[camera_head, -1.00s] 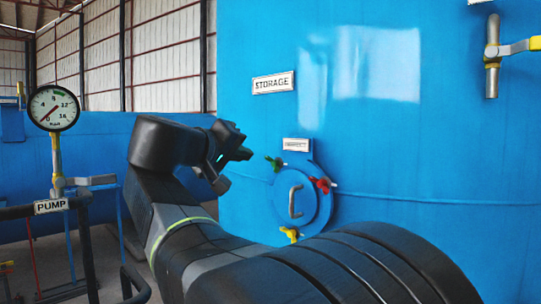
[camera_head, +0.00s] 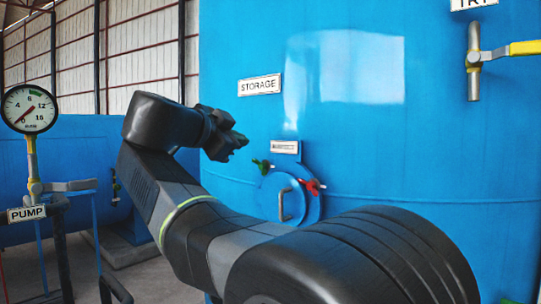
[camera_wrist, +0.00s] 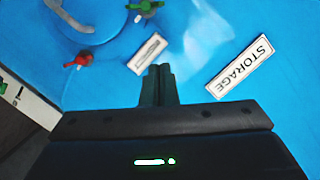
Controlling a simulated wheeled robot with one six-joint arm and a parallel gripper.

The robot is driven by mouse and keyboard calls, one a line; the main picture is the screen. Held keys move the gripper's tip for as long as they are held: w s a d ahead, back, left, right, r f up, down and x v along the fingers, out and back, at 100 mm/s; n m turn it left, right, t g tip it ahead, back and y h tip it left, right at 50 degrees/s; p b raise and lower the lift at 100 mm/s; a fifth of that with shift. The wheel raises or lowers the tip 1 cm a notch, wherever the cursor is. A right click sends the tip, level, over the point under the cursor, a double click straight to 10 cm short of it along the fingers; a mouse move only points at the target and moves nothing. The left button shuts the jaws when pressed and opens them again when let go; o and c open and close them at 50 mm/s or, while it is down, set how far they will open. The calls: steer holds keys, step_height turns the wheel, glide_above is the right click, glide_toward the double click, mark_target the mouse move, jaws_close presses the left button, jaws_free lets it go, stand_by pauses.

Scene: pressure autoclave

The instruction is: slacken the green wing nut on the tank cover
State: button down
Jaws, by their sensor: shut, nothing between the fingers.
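The green wing nut (camera_head: 262,165) is at the upper left of the round blue tank cover (camera_head: 291,203) in the head view. In the wrist view the green wing nut (camera_wrist: 145,6) is at the top edge, with the cover (camera_wrist: 105,28) to its left. My gripper (camera_head: 243,146) is up and left of the nut, apart from it. In the wrist view my gripper (camera_wrist: 160,70) has its two fingers together, with nothing between them. A red wing nut (camera_head: 312,187) is on the cover's right side; it also shows in the wrist view (camera_wrist: 78,62).
A small label (camera_head: 285,147) is above the cover and a STORAGE sign (camera_head: 259,85) higher left. A handle (camera_head: 284,205) stands out from the cover. A gauge (camera_head: 30,108) and PUMP sign (camera_head: 27,213) are at the left, a yellow-handled valve (camera_head: 474,62) at upper right. My arm hides the cover's lower part.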

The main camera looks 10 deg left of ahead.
mark_target(256, 161)
steer(key=w+f+p, duration=0.1)
steer(key=w, duration=0.2)
steer(key=w+d+f+p, duration=0.1)
steer(key=w+f+p, duration=0.1)
steer(key=w, duration=0.2)
steer(key=w+f+p, duration=0.1)
steer(key=w, duration=0.2)
steer(key=shift+w+d+f, duration=0.25)
steer(key=shift+d+f, duration=0.1)
steer(key=shift+d, duration=0.05)
steer(key=shift+w+a+f+n+b, duration=0.15)
steer(key=shift+a+f+n+b, duration=0.35)
steer(key=shift+b, duration=0.6)
steer(key=shift+w+f+b, duration=0.1)
steer(key=shift+b, duration=0.65)
steer(key=shift+r, duration=0.25)
